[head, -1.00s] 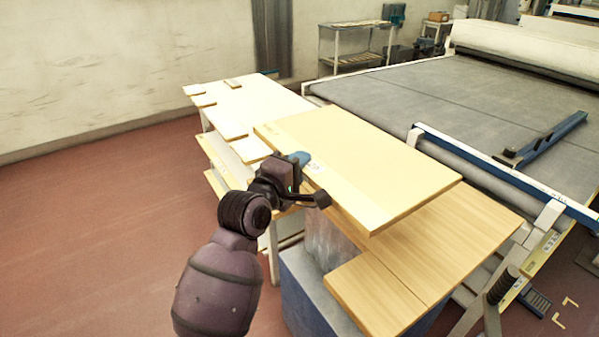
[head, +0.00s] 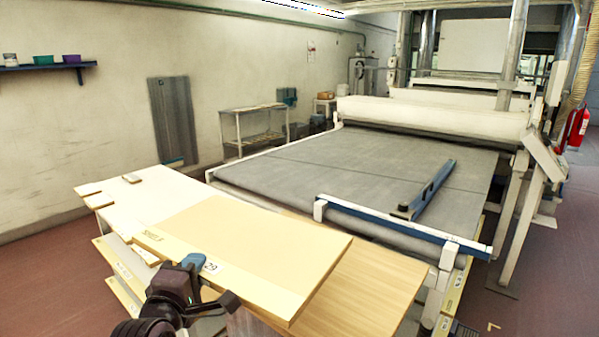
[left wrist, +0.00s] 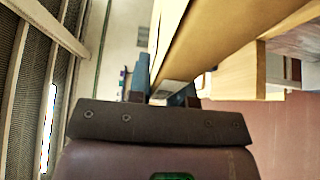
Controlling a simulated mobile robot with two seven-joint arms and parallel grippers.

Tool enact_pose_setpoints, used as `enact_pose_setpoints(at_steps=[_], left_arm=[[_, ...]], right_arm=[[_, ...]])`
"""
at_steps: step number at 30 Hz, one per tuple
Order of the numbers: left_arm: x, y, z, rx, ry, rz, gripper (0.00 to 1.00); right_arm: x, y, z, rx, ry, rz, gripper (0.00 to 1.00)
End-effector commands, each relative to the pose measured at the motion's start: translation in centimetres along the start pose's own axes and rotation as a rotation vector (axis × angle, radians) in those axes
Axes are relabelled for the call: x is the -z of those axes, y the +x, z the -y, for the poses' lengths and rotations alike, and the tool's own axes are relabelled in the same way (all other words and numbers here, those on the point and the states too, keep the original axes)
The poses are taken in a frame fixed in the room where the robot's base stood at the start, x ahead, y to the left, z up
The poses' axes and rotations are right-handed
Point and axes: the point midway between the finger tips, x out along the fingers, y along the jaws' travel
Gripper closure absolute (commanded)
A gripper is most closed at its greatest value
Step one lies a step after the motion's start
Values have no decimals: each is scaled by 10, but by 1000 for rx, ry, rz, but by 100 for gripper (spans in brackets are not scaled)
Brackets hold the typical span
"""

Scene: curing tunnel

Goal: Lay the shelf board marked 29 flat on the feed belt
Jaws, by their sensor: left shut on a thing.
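The pale shelf board (head: 255,240) with a white 29 label is nearly level at the front of the head view. My left gripper (head: 192,268) is shut on its left edge, beside the label. In the left wrist view the board (left wrist: 190,45) runs up from between the blue fingertips (left wrist: 165,92). The board overlaps other boards in the head view; I cannot tell how much gap is beneath it. The grey feed belt (head: 290,175) lies beyond it, to the back right. My right gripper is not in view.
A wood-coloured board (head: 375,290) lies under and right of the held one. Pale boards (head: 130,205) lie to the left. A white and blue rail (head: 400,228) crosses the belt's front edge. A blue bar (head: 430,190) lies on the belt's right; its middle and left are clear.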

Motion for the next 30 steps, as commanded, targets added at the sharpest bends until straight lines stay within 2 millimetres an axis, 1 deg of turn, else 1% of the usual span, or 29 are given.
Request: enact_pose_setpoints(at_steps=[1,5,9,15,18,21,25,26,30], left_arm=[[0,-7,5,-3,-5,-13,100],[1,-22,25,-2,-4,-45,100],[2,-40,49,-2,-4,-75,100],[3,-62,81,-3,-3,-97,100],[4,-69,92,-6,-2,-105,100],[5,-74,99,-8,-2,-110,100],[6,-76,102,-9,1,-112,100],[6,-76,102,-9,0,-112,100],[6,-76,102,-10,-1,-113,100]], right_arm=[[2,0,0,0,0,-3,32],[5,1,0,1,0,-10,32],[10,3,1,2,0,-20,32],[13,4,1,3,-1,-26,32],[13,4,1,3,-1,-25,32],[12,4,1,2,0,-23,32],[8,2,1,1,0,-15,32],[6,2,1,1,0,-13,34],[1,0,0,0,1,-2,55]])
